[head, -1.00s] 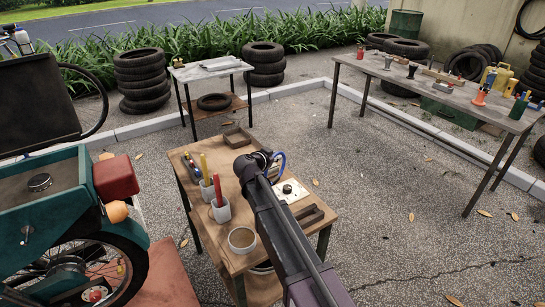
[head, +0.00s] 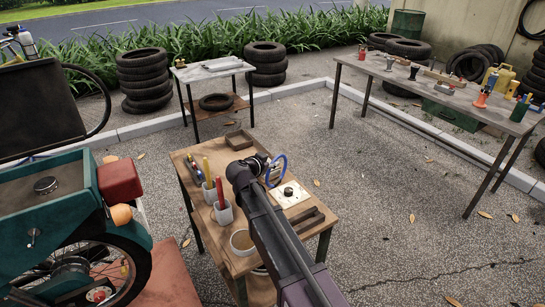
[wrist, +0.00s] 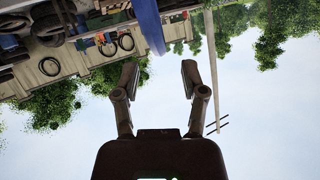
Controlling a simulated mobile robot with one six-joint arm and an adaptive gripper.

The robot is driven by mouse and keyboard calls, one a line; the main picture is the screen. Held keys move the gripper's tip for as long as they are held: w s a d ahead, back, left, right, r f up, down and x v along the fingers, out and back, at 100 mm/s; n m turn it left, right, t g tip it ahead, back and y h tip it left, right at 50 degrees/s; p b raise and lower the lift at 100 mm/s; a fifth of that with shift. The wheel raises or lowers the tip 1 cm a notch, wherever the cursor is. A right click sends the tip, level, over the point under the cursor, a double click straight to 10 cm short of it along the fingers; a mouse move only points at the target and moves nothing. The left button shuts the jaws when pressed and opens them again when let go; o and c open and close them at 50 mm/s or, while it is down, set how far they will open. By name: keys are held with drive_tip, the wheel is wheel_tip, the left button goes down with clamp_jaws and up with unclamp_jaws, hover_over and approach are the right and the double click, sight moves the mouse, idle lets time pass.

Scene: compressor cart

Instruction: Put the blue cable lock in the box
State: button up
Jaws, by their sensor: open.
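My gripper (wrist: 158,80) is open and empty in the wrist view, its two fingers spread against the sky. In the head view it is the dark end of my arm (head: 262,165), above the wooden cart; its fingers are not clear there. A blue loop (head: 283,167) shows right beside it, and a blue strip (wrist: 148,25) hangs at the top of the wrist view. I cannot tell whether this is the cable lock or a cable on my wrist. An open wooden box (head: 238,139) sits at the cart's far edge.
The wooden cart (head: 183,158) also holds cups with tools (head: 223,212), a round tin (head: 242,242), a white plate with a black knob (head: 290,193) and a wooden tray (head: 307,217). A teal vehicle (head: 50,225) stands left. A long table (head: 425,90) is at right; pavement between is clear.

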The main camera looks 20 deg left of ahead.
drive_tip(key=p+v, duration=0.2)
drive_tip(key=v, duration=0.5)
drive_tip(key=shift+s, duration=0.25)
idle(0.6)
drive_tip(key=d+f+g, duration=0.2)
drive_tip(key=d, duration=0.6)
drive_tip(key=d+f+g+h, duration=0.1)
drive_tip(key=d+f+g, duration=0.1)
drive_tip(key=d, duration=0.7)
drive_tip(key=d+f+n+g+h, duration=0.1)
drive_tip(key=d+f+g, duration=0.2)
drive_tip(key=d, duration=0.6)
drive_tip(key=shift+s+f, duration=0.15)
drive_tip(key=shift+s, duration=0.2)
drive_tip(key=s+d+f+n+g+y, duration=0.2)
drive_tip(key=s+d, duration=0.4)
drive_tip(key=d, duration=0.3)
drive_tip(key=s+d+f+n+g+y, duration=0.2)
drive_tip(key=s+d+g+y, duration=0.1)
drive_tip(key=s+d, duration=0.4)
drive_tip(key=shift+d+g, duration=0.6)
drive_tip(key=shift+d, duration=0.65)
drive_tip(key=shift+f, duration=0.1)
drive_tip(key=shift+o, duration=0.5)
